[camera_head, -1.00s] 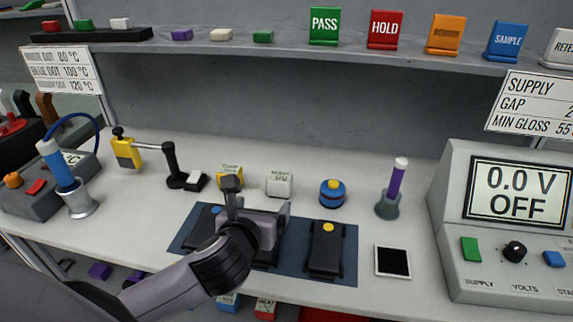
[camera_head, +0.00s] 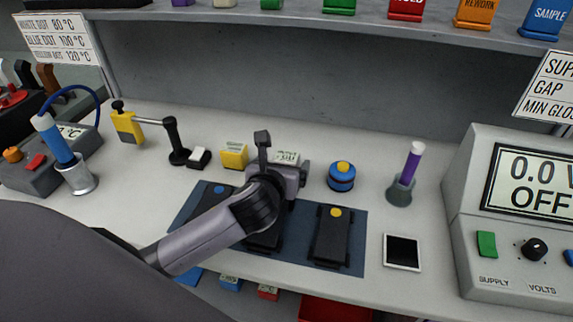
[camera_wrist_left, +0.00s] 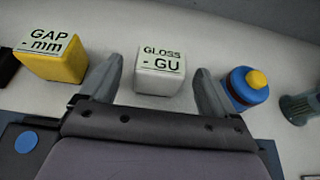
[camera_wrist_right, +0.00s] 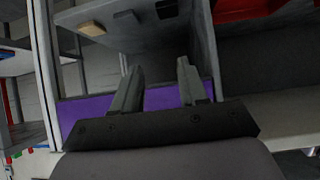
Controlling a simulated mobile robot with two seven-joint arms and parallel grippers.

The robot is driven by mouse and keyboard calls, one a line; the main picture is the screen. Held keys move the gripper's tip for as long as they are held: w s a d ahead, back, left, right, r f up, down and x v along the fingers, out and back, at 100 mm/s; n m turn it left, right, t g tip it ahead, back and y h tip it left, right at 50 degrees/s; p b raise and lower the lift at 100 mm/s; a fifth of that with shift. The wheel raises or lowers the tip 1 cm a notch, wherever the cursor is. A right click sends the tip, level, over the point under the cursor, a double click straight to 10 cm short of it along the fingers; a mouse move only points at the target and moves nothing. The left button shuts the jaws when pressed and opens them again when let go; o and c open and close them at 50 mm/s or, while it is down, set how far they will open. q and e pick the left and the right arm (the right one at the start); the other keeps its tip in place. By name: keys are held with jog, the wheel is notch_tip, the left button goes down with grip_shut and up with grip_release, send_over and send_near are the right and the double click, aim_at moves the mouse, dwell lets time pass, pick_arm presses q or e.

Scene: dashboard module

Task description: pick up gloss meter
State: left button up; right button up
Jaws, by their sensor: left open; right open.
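The gloss meter (camera_wrist_left: 160,72) is a small white block labelled "GLOSS - GU". In the left wrist view it stands upright on the bench, between and just beyond my open left fingers (camera_wrist_left: 156,85), with nothing gripping it. In the head view my left gripper (camera_head: 283,160) covers most of the gloss meter (camera_head: 288,157); only its top edge shows. My right gripper (camera_wrist_right: 160,85) is open and empty, away from the bench top, facing shelving with a purple panel.
The yellow gap meter (camera_head: 234,155) stands left of the gloss meter, and a blue-and-yellow round pot (camera_head: 341,176) stands to its right. A dark blue mat (camera_head: 357,255) with black modules lies in front. The supply console (camera_head: 470,200) is at the right.

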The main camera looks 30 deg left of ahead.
pick_arm(q)
jog(key=shift+w+f, duration=0.15)
jog(key=shift+w, duration=0.25)
jog(key=c, duration=1.2)
jog(key=shift+a, duration=0.1)
jog(key=shift+r+p, duration=0.95)
jog(key=shift+r, duration=9.05)
